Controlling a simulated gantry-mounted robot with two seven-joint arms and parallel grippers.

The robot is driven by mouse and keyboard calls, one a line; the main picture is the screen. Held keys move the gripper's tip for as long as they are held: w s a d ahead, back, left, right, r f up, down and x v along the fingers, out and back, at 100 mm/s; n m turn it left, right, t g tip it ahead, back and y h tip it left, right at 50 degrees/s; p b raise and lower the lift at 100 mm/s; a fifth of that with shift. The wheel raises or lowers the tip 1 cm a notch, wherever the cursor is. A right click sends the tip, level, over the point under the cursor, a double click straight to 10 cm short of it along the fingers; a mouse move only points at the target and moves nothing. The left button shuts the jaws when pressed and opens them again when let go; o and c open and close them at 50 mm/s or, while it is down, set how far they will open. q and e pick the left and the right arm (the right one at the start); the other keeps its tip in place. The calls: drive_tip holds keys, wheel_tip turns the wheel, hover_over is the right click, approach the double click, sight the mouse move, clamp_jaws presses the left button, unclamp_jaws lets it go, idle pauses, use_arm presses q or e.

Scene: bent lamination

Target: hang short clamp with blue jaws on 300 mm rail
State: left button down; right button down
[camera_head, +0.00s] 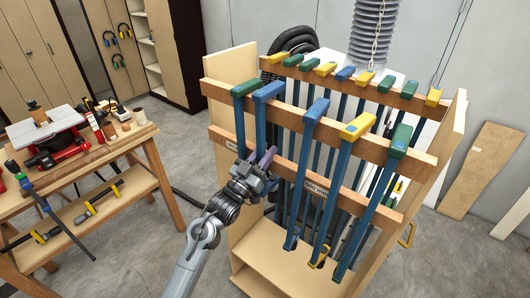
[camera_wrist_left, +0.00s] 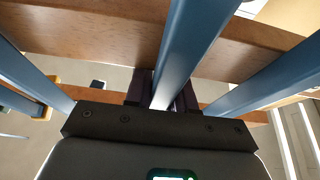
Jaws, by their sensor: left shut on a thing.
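A clamp with a blue jaw (camera_head: 268,91) is at the left part of the rack's front upper rail (camera_head: 330,132), beside a green-jawed clamp (camera_head: 245,88). Its blue bar (camera_wrist_left: 192,45) runs between the dark purple fingers of my left gripper (camera_head: 263,163), which is shut on it. The gripper also shows in the left wrist view (camera_wrist_left: 161,92). The jaw appears to be at the rail's top; I cannot tell whether it rests there. Labels on the front lower rail, one at the left (camera_head: 231,146) and one in the middle (camera_head: 317,187), are too small to read surely. My right gripper is not in view.
Further right on the front rail hang a blue-jawed (camera_head: 317,110), a yellow-jawed (camera_head: 358,126) and a green-jawed clamp (camera_head: 399,141). Several clamps hang on the back rail (camera_head: 345,80). A wooden workbench (camera_head: 142,132) with tools stands at the left.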

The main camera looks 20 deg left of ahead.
use_arm(q)
drive_tip(key=shift+w+f+y, duration=0.1)
drive_tip(key=shift+f+y, duration=0.2)
drive_tip(key=shift+f, duration=0.6)
drive_tip(key=c, duration=1.1)
unclamp_jaws()
drive_tip(key=shift+o, duration=1.2)
drive_tip(key=shift+a, duration=0.1)
drive_tip(key=r+b+v, duration=0.1)
drive_tip(key=v, duration=0.9)
drive_tip(key=shift+s+a+b, duration=0.25)
drive_tip(key=shift+a+b, duration=0.05)
drive_tip(key=shift+a, duration=0.15)
